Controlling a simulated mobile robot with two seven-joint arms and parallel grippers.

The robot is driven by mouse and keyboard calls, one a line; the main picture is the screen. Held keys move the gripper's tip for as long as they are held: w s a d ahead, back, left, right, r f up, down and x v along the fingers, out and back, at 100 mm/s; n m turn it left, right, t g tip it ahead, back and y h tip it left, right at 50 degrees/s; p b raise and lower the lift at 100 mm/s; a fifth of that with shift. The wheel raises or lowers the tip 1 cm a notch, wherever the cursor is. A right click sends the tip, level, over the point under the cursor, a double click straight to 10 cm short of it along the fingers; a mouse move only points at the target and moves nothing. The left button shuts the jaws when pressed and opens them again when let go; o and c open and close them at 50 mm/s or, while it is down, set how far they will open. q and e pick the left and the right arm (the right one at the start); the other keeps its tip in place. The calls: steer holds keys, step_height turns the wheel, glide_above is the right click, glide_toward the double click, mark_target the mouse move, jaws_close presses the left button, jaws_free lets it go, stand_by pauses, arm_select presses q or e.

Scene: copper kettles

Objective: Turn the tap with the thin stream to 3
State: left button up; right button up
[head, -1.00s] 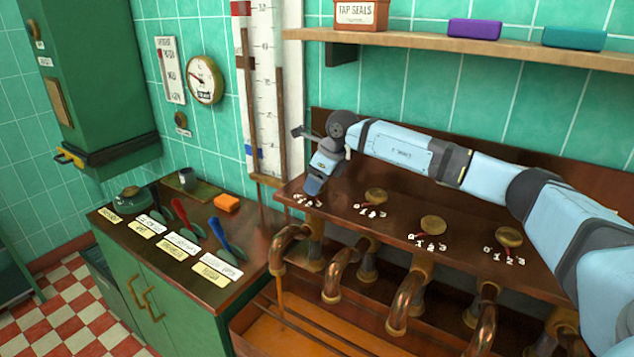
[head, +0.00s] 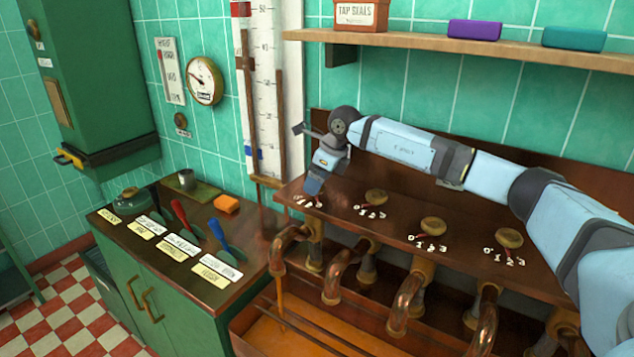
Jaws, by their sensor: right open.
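A row of copper taps runs along the front of a brown wooden panel (head: 455,262). The leftmost tap (head: 291,238) has a thin stream (head: 281,292) falling from its spout into the trough. Its knob is hidden behind my right gripper (head: 312,187), which is over the leftmost number marks (head: 308,201). The gripper points down at the panel; its fingers are small here, and contact with the knob cannot be seen. The other round knobs (head: 376,197), (head: 433,227) and (head: 509,238) show with their own number marks. My left gripper is out of view.
A wooden shelf (head: 480,47) with a tap seals box (head: 361,14) hangs above the panel. A green cabinet (head: 170,290) with labelled levers stands at left. A tall white gauge (head: 265,90) rises behind the gripper. My right arm passes over the panel's right side.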

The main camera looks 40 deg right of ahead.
steer(key=b+v, duration=0.1)
steer(key=v, duration=1.1)
steer(key=shift+s+r, duration=0.2)
steer(key=shift+r, duration=0.1)
steer(key=shift+f, duration=0.1)
